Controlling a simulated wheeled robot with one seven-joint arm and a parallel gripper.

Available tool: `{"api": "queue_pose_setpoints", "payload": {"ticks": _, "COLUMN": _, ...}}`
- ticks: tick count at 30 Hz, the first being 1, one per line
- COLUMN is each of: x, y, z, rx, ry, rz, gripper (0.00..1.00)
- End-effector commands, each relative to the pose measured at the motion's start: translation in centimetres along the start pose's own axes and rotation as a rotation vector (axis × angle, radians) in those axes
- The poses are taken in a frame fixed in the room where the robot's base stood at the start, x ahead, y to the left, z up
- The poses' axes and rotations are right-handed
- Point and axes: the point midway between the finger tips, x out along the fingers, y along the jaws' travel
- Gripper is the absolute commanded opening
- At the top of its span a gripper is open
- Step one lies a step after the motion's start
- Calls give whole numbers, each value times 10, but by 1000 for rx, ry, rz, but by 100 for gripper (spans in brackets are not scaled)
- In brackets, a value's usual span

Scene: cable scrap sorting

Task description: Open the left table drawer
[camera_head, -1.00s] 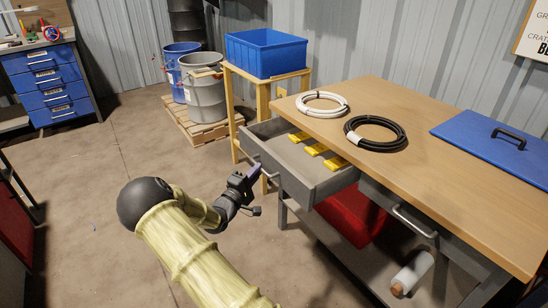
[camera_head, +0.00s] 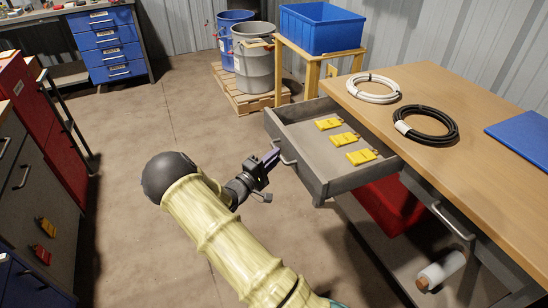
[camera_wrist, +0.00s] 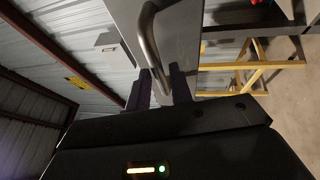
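The left table drawer (camera_head: 328,185) is a grey drawer at the left end of the wooden-topped table (camera_head: 475,125). It is pulled well out, and several yellow pieces lie inside. Its metal bar handle (camera_head: 287,156) is on the front panel. My gripper (camera_head: 272,159) is at this handle. In the wrist view, the handle (camera_wrist: 150,38) passes between my two dark fingertips (camera_wrist: 160,76), which close in on it from both sides. The far end of the handle is partly hidden by the fingers.
A second drawer with a handle (camera_head: 452,221) is shut on the right. A white cable coil (camera_head: 373,89) and black coil (camera_head: 426,125) lie on the table. A red box (camera_head: 392,206) is under it. Red and grey cabinets stand at left; the floor between (camera_head: 150,120) is clear.

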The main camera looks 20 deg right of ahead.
Motion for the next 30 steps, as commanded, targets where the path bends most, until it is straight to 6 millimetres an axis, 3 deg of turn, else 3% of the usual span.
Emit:
{"api": "queue_pose_setpoints", "payload": {"ticks": 14, "x": -6, "y": 1, "z": -1, "rx": 1, "ry": 2, "rz": 1, "gripper": 34}}
{"api": "queue_pose_setpoints", "payload": {"ticks": 20, "x": -34, "y": 2, "z": -1, "rx": -1, "ry": 4, "rz": 1, "gripper": 34}}
{"api": "queue_pose_setpoints", "payload": {"ticks": 30, "x": -103, "y": 1, "z": -1, "rx": 1, "ry": 4, "rz": 1, "gripper": 34}}
